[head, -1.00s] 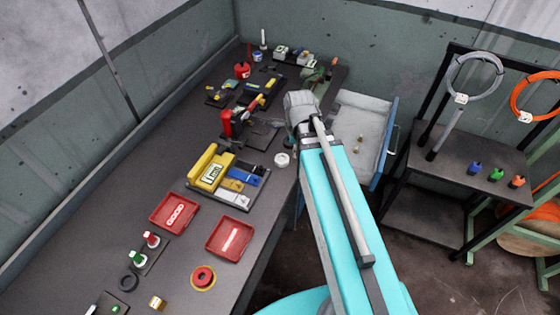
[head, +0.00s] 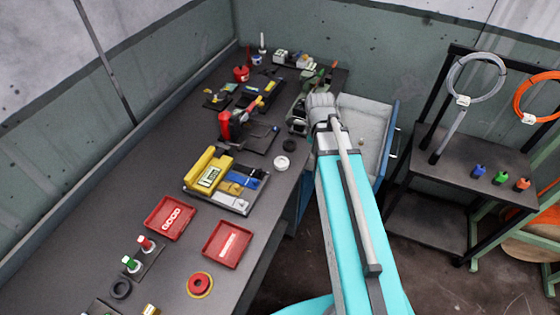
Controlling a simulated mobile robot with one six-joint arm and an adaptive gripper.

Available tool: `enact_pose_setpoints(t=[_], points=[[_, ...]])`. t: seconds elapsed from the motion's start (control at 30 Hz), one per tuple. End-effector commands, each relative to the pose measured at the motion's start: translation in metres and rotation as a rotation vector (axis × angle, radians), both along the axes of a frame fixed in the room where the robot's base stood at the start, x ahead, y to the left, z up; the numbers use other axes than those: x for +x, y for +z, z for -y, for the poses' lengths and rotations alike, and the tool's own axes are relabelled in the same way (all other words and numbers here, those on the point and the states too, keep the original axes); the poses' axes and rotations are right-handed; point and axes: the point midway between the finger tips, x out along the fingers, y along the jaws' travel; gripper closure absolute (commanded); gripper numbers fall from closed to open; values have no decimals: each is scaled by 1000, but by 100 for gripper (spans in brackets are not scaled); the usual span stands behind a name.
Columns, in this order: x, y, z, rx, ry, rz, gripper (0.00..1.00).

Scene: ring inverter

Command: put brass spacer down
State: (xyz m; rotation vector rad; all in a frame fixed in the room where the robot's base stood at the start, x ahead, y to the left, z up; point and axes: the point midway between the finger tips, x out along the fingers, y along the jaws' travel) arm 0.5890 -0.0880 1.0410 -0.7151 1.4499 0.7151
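My gripper (head: 298,117) is at the end of my arm, over the right edge of the bench, beside the open drawer. It is small and dark, and its fingers cannot be made out, so I cannot tell whether it holds anything. No brass spacer can be made out at the gripper. A small brass-coloured piece (head: 361,142) shows in the drawer (head: 372,118), beside my arm. Another brass-coloured piece (head: 150,310) stands on the bench at the bottom edge of the picture, partly cut off.
A rack (head: 480,150) with cable coils stands at right. Bare bench lies along the left.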

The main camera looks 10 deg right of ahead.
Motion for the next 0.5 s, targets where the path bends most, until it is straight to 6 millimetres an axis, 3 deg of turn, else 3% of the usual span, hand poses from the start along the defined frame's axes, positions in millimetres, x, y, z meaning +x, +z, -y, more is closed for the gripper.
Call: enact_pose_setpoints(t=[0.5], points=[[64, -38, -46, 0, 4, 0, 100]])
